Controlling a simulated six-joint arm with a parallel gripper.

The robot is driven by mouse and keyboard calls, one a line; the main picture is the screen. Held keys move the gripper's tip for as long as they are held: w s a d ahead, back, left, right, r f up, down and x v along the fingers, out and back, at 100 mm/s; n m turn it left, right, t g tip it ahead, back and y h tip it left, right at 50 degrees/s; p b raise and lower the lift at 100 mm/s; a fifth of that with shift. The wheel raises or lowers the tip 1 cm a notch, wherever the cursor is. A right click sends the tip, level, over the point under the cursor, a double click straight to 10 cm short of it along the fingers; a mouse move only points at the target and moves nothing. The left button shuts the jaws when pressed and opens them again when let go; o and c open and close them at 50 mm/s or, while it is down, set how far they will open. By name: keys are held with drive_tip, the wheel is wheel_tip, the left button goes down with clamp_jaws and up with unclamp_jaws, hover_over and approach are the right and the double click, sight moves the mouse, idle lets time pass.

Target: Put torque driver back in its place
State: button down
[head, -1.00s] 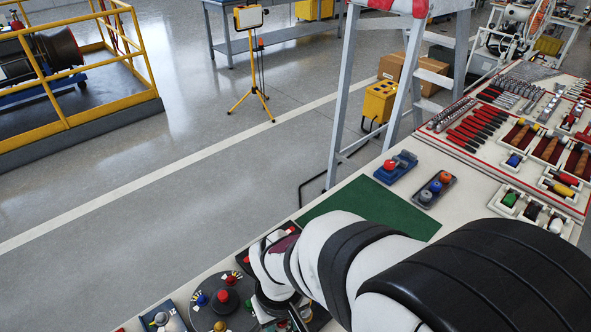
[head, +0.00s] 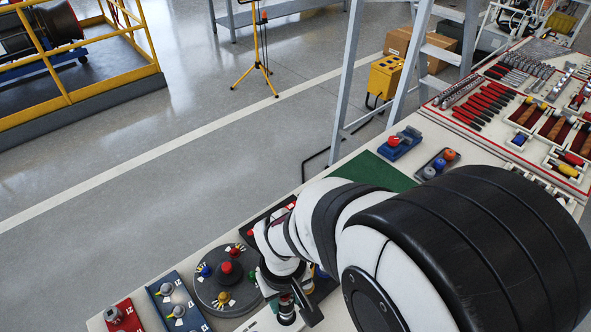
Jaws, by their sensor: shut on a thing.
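My gripper (head: 290,304) is low in the head view, just right of a round dark turntable. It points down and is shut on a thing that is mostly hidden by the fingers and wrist. A short dark cylindrical part with a metal band shows there. I cannot tell from this view whether it is the torque driver. The tool tray (head: 478,136) at the right, far from my gripper, has red-handled tools, sockets and cutouts with coloured handles. I cannot pick out the torque driver's place in it.
The turntable (head: 224,284) carries red, blue and yellow knobs. A blue block (head: 178,305) and a red block (head: 123,316) with grey knobs stand left of it. A green mat (head: 376,171), a blue holder (head: 400,144) and a dark knob tray (head: 436,163) lie beyond my arm. A stepladder (head: 420,75) stands behind the bench.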

drive_tip(key=shift+c, duration=2)
unclamp_jaws()
drive_tip(key=shift+r, duration=3.7)
drive_tip(key=s+d+r+m+y, duration=0.1)
drive_tip(key=s+d+r+m, duration=0.3)
drive_tip(key=s+d+m, duration=0.6)
drive_tip(key=shift+s+d+r+m+y, duration=0.4)
drive_tip(key=shift+m, duration=0.4)
